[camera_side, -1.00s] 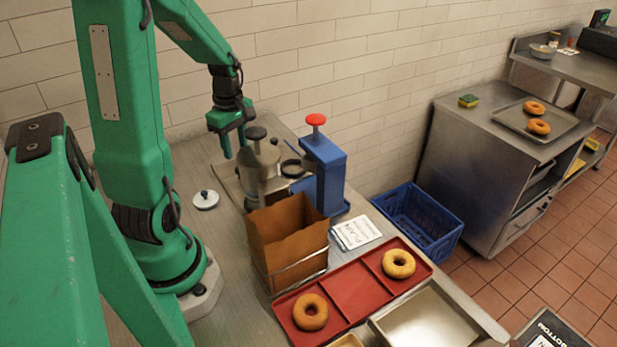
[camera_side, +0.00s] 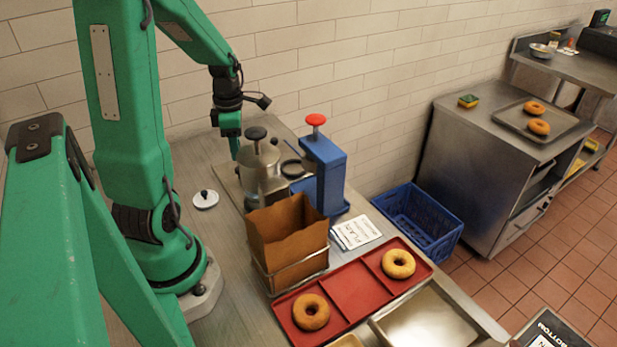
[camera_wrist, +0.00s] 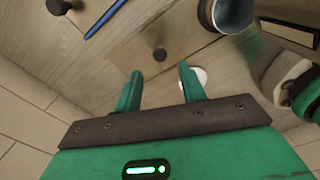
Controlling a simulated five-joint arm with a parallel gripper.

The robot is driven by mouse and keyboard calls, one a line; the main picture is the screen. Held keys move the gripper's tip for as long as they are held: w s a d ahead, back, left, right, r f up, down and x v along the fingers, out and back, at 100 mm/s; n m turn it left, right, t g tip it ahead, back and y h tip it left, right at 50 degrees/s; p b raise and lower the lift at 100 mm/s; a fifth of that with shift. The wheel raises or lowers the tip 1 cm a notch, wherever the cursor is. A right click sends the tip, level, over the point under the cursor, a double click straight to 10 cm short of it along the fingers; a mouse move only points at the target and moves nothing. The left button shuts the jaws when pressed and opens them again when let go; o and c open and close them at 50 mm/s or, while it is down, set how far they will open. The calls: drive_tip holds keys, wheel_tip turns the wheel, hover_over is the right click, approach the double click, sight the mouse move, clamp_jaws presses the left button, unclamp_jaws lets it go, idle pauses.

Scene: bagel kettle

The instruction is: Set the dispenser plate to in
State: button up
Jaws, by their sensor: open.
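A flat plate with a short black knob (camera_wrist: 160,54) lies on the counter in the wrist view; I take it for the dispenser plate (camera_wrist: 128,50). In the side view its edge (camera_side: 224,178) shows left of the steel pot (camera_side: 262,170), and its knob cannot be made out. My gripper (camera_wrist: 159,69) is open and empty above it, with the knob appearing between and just beyond the fingertips. The height gap is hard to judge. In the side view my gripper (camera_side: 234,152) hangs just left of the steel pot.
A blue dispenser (camera_side: 325,172) with a red knob stands right of the pot. A white lid (camera_side: 205,199) lies on the counter to the left; a brown paper bag (camera_side: 288,238) and a red tray (camera_side: 355,292) with bagels are in front.

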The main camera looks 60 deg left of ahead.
drive_tip(key=shift+f, duration=3.85)
drive_tip(key=shift+c, duration=0.2)
drive_tip(key=shift+d, duration=0.1)
clamp_jaws()
